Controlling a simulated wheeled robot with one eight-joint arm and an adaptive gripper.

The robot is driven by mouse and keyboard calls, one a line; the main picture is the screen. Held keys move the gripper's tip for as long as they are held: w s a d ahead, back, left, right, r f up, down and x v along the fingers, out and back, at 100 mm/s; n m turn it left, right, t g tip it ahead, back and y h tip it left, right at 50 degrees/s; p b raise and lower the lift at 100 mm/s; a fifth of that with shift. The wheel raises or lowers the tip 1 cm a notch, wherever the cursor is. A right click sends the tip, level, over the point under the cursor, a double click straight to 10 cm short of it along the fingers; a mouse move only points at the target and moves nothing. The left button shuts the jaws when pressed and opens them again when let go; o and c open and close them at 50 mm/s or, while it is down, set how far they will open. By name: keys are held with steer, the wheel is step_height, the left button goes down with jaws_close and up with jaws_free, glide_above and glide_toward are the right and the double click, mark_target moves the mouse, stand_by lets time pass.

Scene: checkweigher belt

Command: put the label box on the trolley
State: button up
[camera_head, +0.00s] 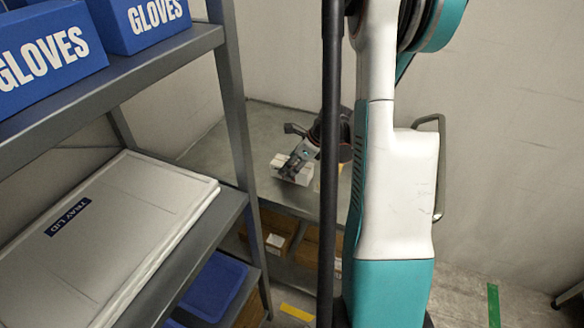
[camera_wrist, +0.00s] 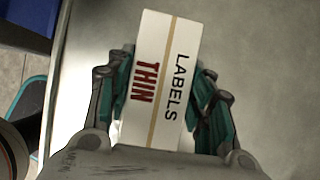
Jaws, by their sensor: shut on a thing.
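The label box (camera_wrist: 160,80) is a white box marked "LABELS" and "THIN", with a tan stripe down it. In the wrist view it sits between the two fingers of my gripper (camera_wrist: 165,95), which is shut on it. In the head view my gripper (camera_head: 296,162) reaches down over a grey metal surface (camera_head: 262,125) beyond the shelf, with the white label box (camera_head: 290,172) at its fingers. I cannot tell whether the box touches that surface. I cannot tell whether this grey surface is part of the trolley.
A grey shelf rack (camera_head: 234,95) stands at the left, with blue glove boxes (camera_head: 50,58) above and a tray lid (camera_head: 110,225) below. A blue bin (camera_head: 214,285) is lower down. Brown cartons (camera_head: 272,232) lie under the grey surface. A wall stands behind.

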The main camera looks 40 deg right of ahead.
steer(key=shift+f, duration=0.1)
steer(key=o, duration=1.3)
steer(key=shift+r, duration=0.3)
steer(key=p+v, duration=0.4)
steer(key=v, duration=0.8)
steer(key=shift+f, duration=0.1)
